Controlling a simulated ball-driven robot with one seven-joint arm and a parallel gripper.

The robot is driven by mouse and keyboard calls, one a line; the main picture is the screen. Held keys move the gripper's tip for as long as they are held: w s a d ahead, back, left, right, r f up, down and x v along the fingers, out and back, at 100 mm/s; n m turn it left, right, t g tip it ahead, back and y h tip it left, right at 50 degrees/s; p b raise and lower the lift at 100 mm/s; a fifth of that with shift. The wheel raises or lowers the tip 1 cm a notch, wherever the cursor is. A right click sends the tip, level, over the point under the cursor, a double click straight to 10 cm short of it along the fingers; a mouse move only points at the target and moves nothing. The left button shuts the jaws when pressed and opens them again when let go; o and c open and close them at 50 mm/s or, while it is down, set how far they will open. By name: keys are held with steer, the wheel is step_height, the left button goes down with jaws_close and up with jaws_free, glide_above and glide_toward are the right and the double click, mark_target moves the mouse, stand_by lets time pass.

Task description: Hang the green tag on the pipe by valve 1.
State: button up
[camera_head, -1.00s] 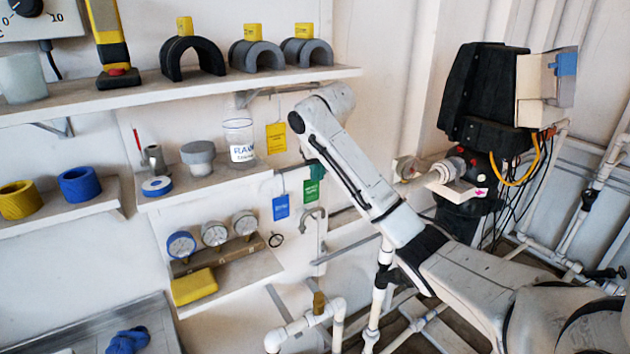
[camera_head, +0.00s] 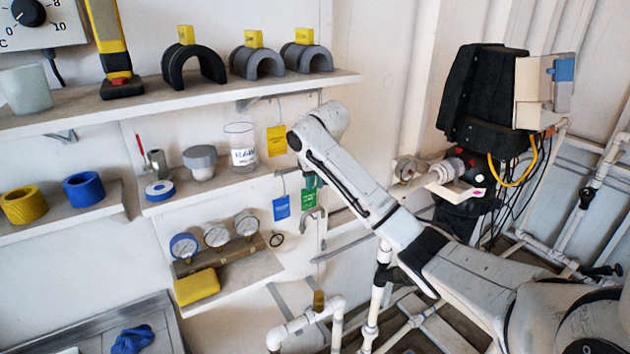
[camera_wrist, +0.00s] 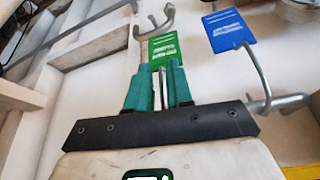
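The green tag (camera_head: 308,196) hangs at the rack of hooks on the wall, right of a blue tag (camera_head: 282,207). My gripper (camera_head: 313,180), with teal fingers, is at the upper part of the green tag and partly hides it. In the wrist view the green tag (camera_wrist: 165,48) shows just beyond the fingertips (camera_wrist: 159,68). The two fingers stand apart, with a thin pale metal piece seen between them. I cannot tell whether the tag reaches between the fingers. No label for valve 1 is readable.
A yellow tag (camera_head: 276,140) hangs above the blue one. A metal hook (camera_wrist: 258,70) juts out beside my gripper in the wrist view. Shelves with gauges (camera_head: 215,235) and a jar (camera_head: 240,145) are left. White pipes (camera_head: 300,325) with a brass-coloured fitting stand below.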

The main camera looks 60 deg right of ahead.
steer(key=shift+o, duration=0.8)
steer(key=shift+f+b, duration=0.15)
steer(key=shift+b, duration=0.35)
